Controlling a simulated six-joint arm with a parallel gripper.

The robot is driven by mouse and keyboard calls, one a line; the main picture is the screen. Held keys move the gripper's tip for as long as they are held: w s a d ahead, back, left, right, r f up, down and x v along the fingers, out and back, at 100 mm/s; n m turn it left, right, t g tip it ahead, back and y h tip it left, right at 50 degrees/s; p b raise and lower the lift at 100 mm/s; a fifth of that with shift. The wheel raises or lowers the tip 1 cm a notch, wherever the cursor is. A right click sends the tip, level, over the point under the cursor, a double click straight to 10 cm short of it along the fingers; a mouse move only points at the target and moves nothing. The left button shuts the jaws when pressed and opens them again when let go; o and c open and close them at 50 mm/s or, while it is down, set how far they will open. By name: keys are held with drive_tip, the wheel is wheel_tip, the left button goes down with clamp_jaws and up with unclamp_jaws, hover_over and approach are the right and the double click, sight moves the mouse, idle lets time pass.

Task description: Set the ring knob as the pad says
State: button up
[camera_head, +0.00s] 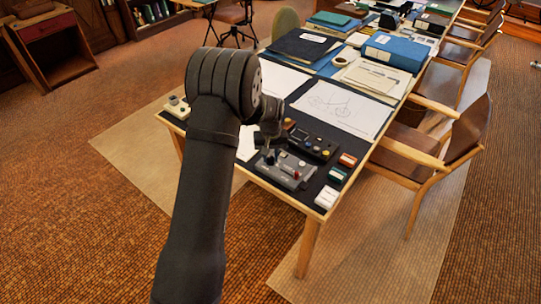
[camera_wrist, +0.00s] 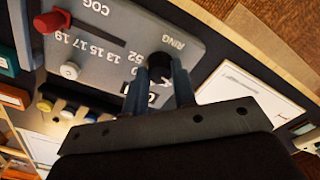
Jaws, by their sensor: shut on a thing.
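The grey panel (camera_wrist: 110,30) shows upside down in the wrist view, with the printed words COG and RING and a row of numbers, some hidden behind my gripper. In the head view the panel (camera_head: 284,171) lies near the table's front corner. My gripper (camera_wrist: 163,78) is shut on the dark ring knob (camera_wrist: 159,61), beside the word RING. The fingers hide most of the knob, so I cannot tell its setting. A red knob (camera_wrist: 52,20) and a white knob (camera_wrist: 70,70) stand apart on the panel. I cannot make out the pad or its writing.
Behind the panel is a dark device (camera_head: 313,146) with a small screen and coloured buttons. Small red, green and white boxes (camera_head: 337,175) stand to the right. Drawing sheets (camera_head: 343,109) and a blue box (camera_head: 394,52) lie farther back. A chair (camera_head: 432,145) stands at the right edge.

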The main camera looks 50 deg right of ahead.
sight(271, 158)
drive_tip(key=m, duration=0.3)
drive_tip(key=shift+m, duration=2.1)
drive_tip(key=o, duration=1)
wheel_tip(271, 158, up, 18)
drive_tip(key=shift+f, duration=0.2)
